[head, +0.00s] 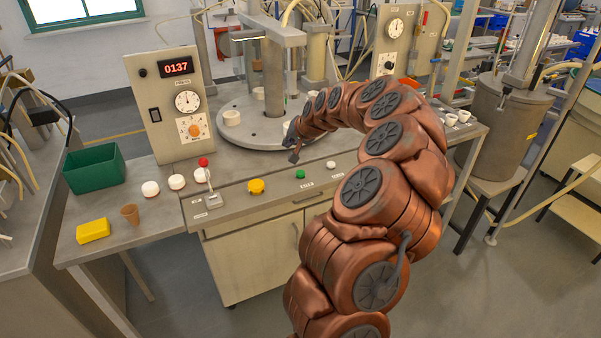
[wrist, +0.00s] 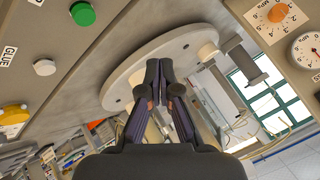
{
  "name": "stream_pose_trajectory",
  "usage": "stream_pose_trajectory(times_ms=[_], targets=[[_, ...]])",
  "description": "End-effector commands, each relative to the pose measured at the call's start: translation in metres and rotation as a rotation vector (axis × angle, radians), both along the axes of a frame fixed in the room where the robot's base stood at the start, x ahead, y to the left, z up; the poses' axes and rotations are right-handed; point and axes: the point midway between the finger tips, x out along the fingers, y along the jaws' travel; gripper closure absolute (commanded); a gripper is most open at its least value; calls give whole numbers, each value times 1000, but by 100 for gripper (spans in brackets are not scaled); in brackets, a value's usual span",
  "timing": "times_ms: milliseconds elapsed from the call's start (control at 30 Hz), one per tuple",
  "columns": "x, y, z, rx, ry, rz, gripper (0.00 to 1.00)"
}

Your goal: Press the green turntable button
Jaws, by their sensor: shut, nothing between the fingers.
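The green button (head: 300,174) sits on the sloped front panel of the bench, with a small label below it. It also shows in the wrist view (wrist: 82,14) at the upper left, apart from the fingers. My gripper (head: 293,157) is just behind and above the green button in the head view, near the front rim of the round grey turntable (head: 240,133). In the wrist view my gripper (wrist: 160,64) has its two dark fingers together, empty, with the turntable beyond them. I see no contact with the button.
A yellow button (head: 256,186) lies left of the green one and a white button (head: 331,164) right of it. A small lever switch (head: 212,200) stands further left. The gauge box (head: 170,105) reads 0137. A green bin (head: 94,169) and yellow block (head: 93,231) are at left.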

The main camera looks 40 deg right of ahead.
Motion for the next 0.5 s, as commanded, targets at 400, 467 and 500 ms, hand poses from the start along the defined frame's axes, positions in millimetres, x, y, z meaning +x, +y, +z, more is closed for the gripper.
stream_pose_trajectory(times_ms=[400, 467, 500], targets=[[-12, -46, -14, -7, -19, -94, 100], [-12, -46, -14, -8, -19, -94, 100], [-12, -46, -14, -8, -19, -94, 100]])
